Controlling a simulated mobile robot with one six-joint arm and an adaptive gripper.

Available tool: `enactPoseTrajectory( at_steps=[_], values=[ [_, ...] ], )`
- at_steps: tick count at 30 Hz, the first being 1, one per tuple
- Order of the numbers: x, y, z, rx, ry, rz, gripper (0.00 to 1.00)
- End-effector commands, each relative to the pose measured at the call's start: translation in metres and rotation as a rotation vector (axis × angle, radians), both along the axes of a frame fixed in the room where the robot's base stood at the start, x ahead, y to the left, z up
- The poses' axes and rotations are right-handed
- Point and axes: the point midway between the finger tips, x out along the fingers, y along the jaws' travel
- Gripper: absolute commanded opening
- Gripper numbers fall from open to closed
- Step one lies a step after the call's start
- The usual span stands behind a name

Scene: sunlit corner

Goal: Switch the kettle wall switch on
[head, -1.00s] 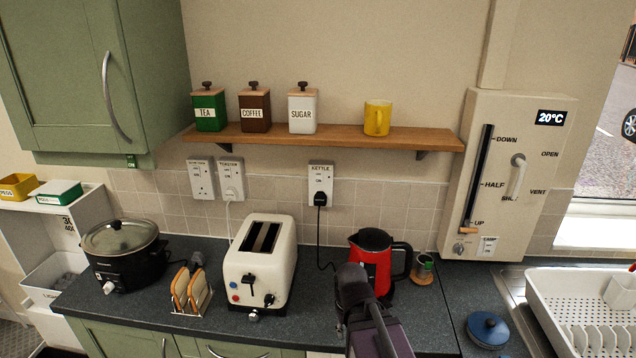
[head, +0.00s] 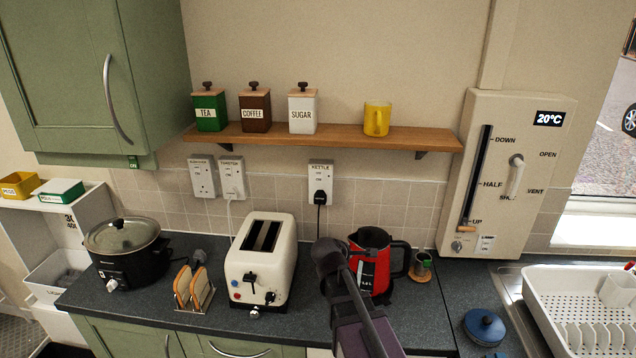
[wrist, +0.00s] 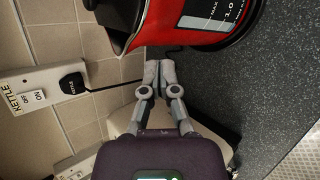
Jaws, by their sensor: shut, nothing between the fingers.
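The kettle wall switch (head: 320,174) is a white socket plate labelled KETTLE on the tiles below the shelf, with a black plug (head: 320,197) in its lower part. In the wrist view the kettle switch plate (wrist: 38,88) is at the left, seen sideways, with ON and OFF marks. The rocker's position is too small to tell. The red kettle (head: 372,262) stands on the worktop, partly behind my arm; its red body (wrist: 185,22) fills the top of the wrist view. My gripper (head: 328,250) is shut and empty, in front of the wall, below the switch and apart from it.
A cream toaster (head: 262,262) and a toast rack (head: 193,288) stand left of my gripper. The wooden shelf (head: 340,138) with canisters and a yellow mug (head: 377,118) runs above the switch. A black cord hangs from the plug. Another switch plate (head: 231,178) is further left.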

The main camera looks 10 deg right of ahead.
Motion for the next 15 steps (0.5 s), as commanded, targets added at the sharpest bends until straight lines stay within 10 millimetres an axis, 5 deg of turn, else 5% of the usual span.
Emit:
enactPoseTrajectory(
  at_steps=[15],
  values=[
    [0.091,0.046,0.086,-0.810,0.013,0.580,0.00]
  ],
)
